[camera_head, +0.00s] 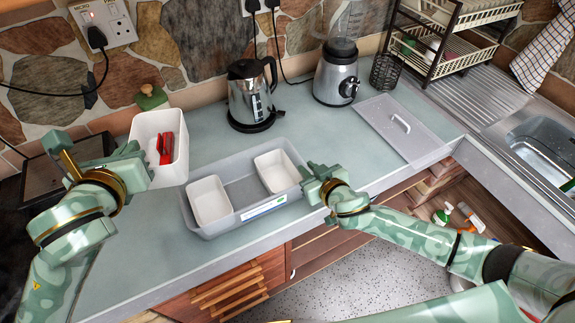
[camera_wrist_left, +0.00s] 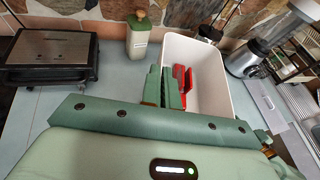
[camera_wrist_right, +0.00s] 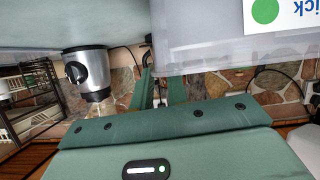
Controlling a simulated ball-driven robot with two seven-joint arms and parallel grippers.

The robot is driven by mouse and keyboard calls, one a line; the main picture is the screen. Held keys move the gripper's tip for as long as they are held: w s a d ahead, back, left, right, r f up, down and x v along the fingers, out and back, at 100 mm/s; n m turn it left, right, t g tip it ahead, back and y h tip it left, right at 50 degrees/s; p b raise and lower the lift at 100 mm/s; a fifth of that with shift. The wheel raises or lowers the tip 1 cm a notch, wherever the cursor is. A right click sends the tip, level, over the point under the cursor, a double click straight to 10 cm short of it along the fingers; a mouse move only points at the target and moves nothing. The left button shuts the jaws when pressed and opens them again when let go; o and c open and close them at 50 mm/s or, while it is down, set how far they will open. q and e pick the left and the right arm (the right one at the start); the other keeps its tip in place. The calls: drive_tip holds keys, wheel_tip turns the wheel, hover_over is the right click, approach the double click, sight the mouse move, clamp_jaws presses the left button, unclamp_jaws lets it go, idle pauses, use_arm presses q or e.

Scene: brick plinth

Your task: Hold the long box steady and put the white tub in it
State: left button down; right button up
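The long box (camera_head: 222,232) is a grey, see-through tray on the counter. A white tub (camera_head: 209,203) stands in its left part and another (camera_head: 277,172) in its right part, with a bare gap between. A third white tub (camera_head: 178,168), holding a red object (camera_head: 166,148), is up and left of the box; it also shows in the left wrist view (camera_wrist_left: 212,88). My left gripper (camera_wrist_left: 164,88) is shut on this tub's near-left wall. My right gripper (camera_head: 318,180) is at the box's right end, its fingers astride the end wall (camera_wrist_right: 205,45) and seemingly shut on it.
A kettle (camera_head: 252,95) and a blender (camera_head: 337,75) stand behind the box. A green-topped bottle (camera_head: 151,97) and a dark grill (camera_wrist_left: 50,58) are at the left. A grey lid (camera_head: 405,128) lies to the right, before the sink (camera_head: 545,145). The counter's front edge is close to the box.

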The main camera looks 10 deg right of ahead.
sight(304, 165)
use_arm(q)
drive_tip(key=shift+f, duration=0.35)
use_arm(e)
drive_tip(key=shift+x, duration=1.7)
drive_tip(key=shift+c, duration=0.4)
clamp_jaws()
